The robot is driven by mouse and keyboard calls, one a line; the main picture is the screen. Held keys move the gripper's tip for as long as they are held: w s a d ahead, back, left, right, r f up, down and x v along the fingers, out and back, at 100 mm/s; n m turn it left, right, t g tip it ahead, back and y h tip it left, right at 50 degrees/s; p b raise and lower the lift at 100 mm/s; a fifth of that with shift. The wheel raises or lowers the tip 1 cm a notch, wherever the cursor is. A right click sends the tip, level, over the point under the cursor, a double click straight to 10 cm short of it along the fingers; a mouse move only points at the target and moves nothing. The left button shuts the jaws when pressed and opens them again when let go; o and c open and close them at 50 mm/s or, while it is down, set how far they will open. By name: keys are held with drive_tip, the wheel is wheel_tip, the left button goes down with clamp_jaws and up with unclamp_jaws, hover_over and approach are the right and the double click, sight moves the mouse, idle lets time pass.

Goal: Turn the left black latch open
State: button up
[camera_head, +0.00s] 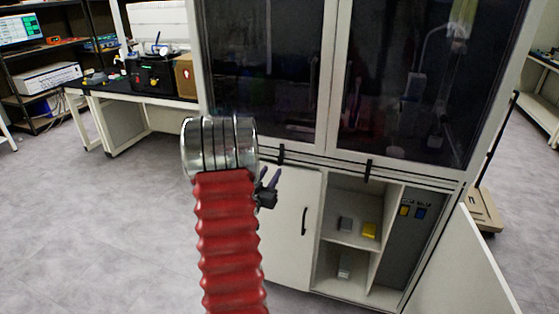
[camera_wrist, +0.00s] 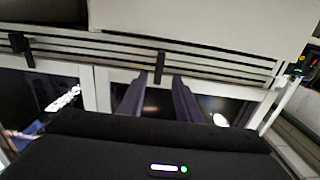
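The left black latch (camera_head: 281,154) is a small upright bar on the lower frame of the glass doors, under the left door. In the wrist view, which is upside down, the same latch (camera_wrist: 159,66) shows near the middle, just beyond the gap between my fingertips. It looks apart from both fingers. My gripper (camera_head: 268,177) is close to the cabinet front, below the latch in the head view. Its two fingers (camera_wrist: 159,82) are spread with nothing between them. The right black latch (camera_head: 368,170) is further right; it shows at the left in the wrist view (camera_wrist: 22,45).
Below is a closed white door (camera_head: 292,229) with a black handle. Beside it are open shelves (camera_head: 345,240) with small grey and yellow items. An opened white panel (camera_head: 464,275) stands out at lower right. The floor at left is clear; my red arm covers part of the cabinet.

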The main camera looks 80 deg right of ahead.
sight(279, 160)
drive_tip(key=d, duration=0.7)
drive_tip(key=s+d, duration=0.1)
drive_tip(key=d, duration=0.2)
drive_tip(key=shift+d, duration=0.3)
drive_tip(key=shift+c, duration=0.5)
clamp_jaws()
drive_tip(key=shift+a, duration=0.15)
